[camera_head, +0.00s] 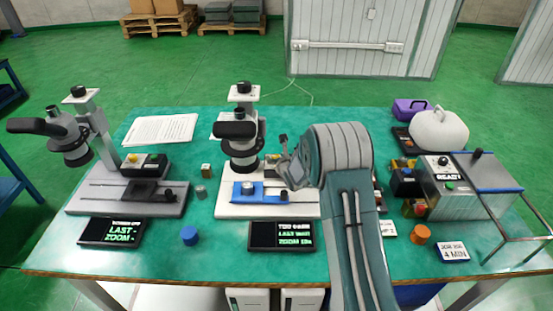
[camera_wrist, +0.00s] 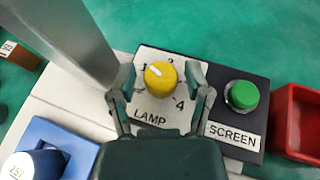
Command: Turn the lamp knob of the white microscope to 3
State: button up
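The white microscope (camera_head: 243,125) stands mid-table in the head view, its base (camera_head: 228,211) below. In the wrist view, its yellow lamp knob (camera_wrist: 163,80) sits on a white plate (camera_wrist: 150,108) marked LAMP. The knob's white mark points to the upper left, near what looks like the 1. A 4 shows at the knob's lower right; the other numbers are partly hidden. My gripper (camera_wrist: 160,76) is open, one finger on each side of the knob, with visible gaps. In the head view my gripper (camera_head: 284,163) is beside the microscope's column, and my arm hides the base's right part.
A green SCREEN button (camera_wrist: 243,94) is right of the knob, and a red bin (camera_wrist: 298,120) lies beyond it. A blue fixture (camera_wrist: 62,140) is at lower left. A grey microscope (camera_head: 90,130) stands at left. The display (camera_head: 282,236) is in front of the white base.

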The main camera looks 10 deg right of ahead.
dwell(0.3)
jog(key=v, duration=1.2)
